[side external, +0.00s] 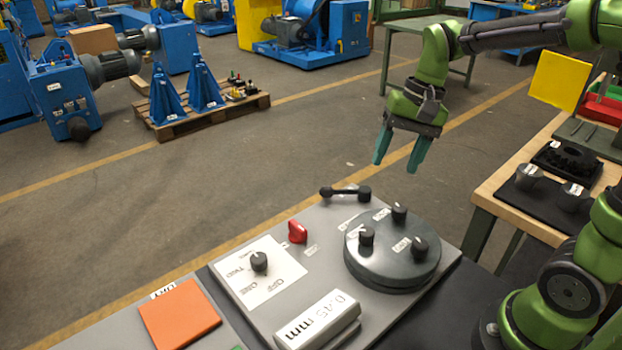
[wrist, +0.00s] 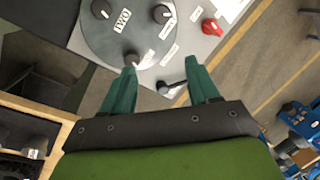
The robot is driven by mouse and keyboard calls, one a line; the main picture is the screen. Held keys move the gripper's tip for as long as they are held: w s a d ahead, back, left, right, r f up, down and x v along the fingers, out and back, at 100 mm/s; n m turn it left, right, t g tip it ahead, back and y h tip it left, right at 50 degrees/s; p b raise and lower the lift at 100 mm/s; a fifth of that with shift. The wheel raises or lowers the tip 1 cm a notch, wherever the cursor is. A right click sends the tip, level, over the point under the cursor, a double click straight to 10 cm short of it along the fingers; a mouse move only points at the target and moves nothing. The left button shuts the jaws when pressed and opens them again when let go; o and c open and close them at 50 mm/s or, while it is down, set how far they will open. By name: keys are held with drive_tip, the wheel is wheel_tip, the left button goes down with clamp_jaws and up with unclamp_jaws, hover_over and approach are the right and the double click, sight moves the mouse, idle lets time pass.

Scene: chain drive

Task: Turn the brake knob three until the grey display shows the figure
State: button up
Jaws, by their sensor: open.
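A round dark grey disc (side external: 365,268) on the grey panel carries three black knobs: a back one (side external: 399,211), a left one (side external: 367,236) and a right one (side external: 419,246). In the wrist view the disc (wrist: 110,45) shows a TWO label; I cannot surely read which knob is three. A light grey display block (side external: 318,322) at the panel's front shows a figure in mm, its digits hard to read. My gripper (side external: 398,165) is open and empty, above and behind the disc, touching nothing. In the wrist view its fingertips (wrist: 161,72) are apart near one knob (wrist: 132,58).
A black lever (side external: 345,192) and a red knob (side external: 297,232) stand beside the disc. A selector knob (side external: 259,261) sits on a white plate. An orange square (side external: 179,313) lies at left. A wooden bench (side external: 497,193) with dark parts stands at right.

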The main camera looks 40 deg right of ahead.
sight(367, 230)
drive_tip(key=a+f+m+g, duration=0.1)
drive_tip(key=a+f, duration=0.1)
drive_tip(key=f, duration=0.2)
drive_tip(key=a+f+m+g+y, duration=0.1)
drive_tip(key=a+f+m, duration=0.1)
drive_tip(key=f, duration=0.3)
drive_tip(key=a+f+m+g, duration=0.1)
drive_tip(key=a+f, duration=0.1)
drive_tip(key=f, duration=0.2)
drive_tip(key=shift+f+m+y, duration=0.3)
drive_tip(key=c, duration=1)
drive_tip(key=n+g, duration=0.1)
drive_tip(key=n, duration=0.3)
drive_tip(key=shift+w+h, duration=0.1)
drive_tip(key=shift+h, duration=0.3)
drive_tip(key=shift+c, duration=0.2)
drive_tip(key=o, duration=1)
